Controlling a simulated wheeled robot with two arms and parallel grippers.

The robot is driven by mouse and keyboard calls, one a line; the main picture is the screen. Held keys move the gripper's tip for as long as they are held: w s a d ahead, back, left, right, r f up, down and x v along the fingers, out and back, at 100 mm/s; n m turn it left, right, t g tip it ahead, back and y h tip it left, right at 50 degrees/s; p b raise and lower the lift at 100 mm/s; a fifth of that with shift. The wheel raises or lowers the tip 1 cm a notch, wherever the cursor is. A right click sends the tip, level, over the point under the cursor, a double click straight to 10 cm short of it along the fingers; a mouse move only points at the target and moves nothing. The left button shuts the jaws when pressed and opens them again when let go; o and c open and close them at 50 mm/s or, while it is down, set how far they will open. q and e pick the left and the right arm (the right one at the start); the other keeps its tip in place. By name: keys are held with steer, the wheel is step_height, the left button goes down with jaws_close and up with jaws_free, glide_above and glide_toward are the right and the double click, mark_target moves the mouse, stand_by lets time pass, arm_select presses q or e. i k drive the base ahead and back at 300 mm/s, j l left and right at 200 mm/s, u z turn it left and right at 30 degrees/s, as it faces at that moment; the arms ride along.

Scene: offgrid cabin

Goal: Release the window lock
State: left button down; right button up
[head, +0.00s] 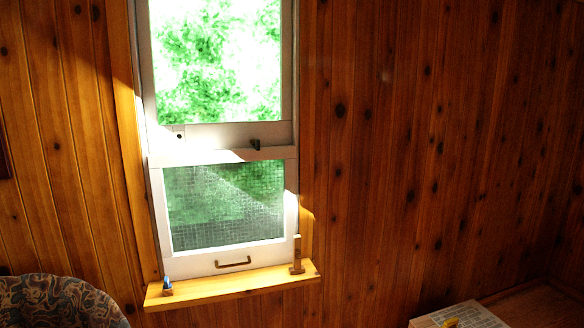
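A white sash window (224,252) is set in the wood-panelled wall, left of the middle of the head view. A small dark latch (256,145), which looks like the window lock, sits on the middle rail where the two sashes meet, right of the rail's centre. It is too small to tell its position clearly. A small dark round spot (180,136) shows at the rail's left. A brown pull handle (233,263) is on the bottom rail. The lower sash appears down near the sill. Neither of my grippers is in view.
A wooden sill (235,285) juts out below the window. A small blue item (167,286) stands at its left and a brown upright object (297,256) at its right. A patterned chair back (60,300) is at lower left; a printed stack (458,316) at lower right.

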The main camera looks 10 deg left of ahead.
mark_target(257, 146)
steer(key=i, duration=1.55)
steer(key=z, duration=0.05)
